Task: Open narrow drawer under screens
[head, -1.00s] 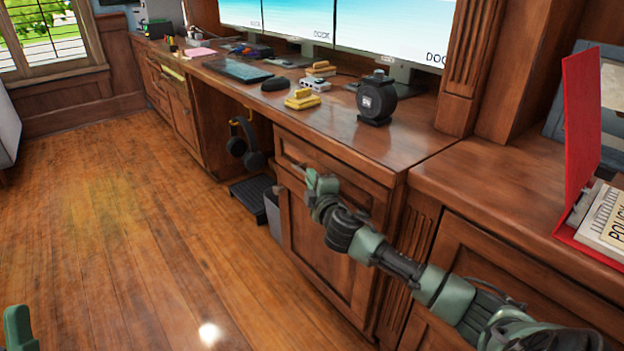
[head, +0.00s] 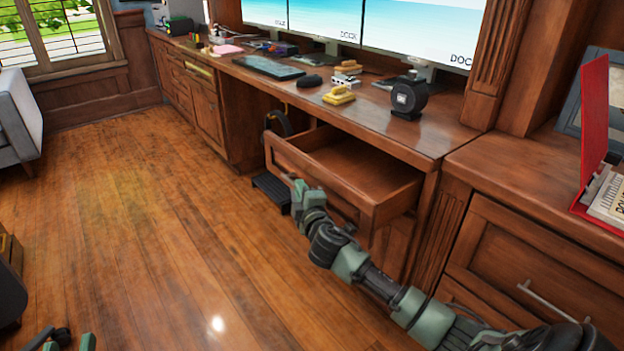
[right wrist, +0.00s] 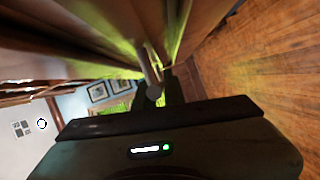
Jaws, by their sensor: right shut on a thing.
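The narrow wooden drawer (head: 335,190) under the desk top, below the screens (head: 400,38), is pulled well out, and the inside that shows is empty. My right gripper (head: 293,183) is at the drawer front and shut on its handle. In the right wrist view the metal handle (right wrist: 152,65) runs between the fingers (right wrist: 160,88); in the head view the gripper hides it. My left gripper (head: 70,342) shows only partly at the bottom left edge, its green fingertips apart, away from the desk.
A keyboard (head: 268,68), mouse (head: 310,81), yellow object (head: 339,95) and black round device (head: 408,96) stand on the desk. A red binder (head: 594,125) is at right. Wooden floor (head: 150,220) is open at left.

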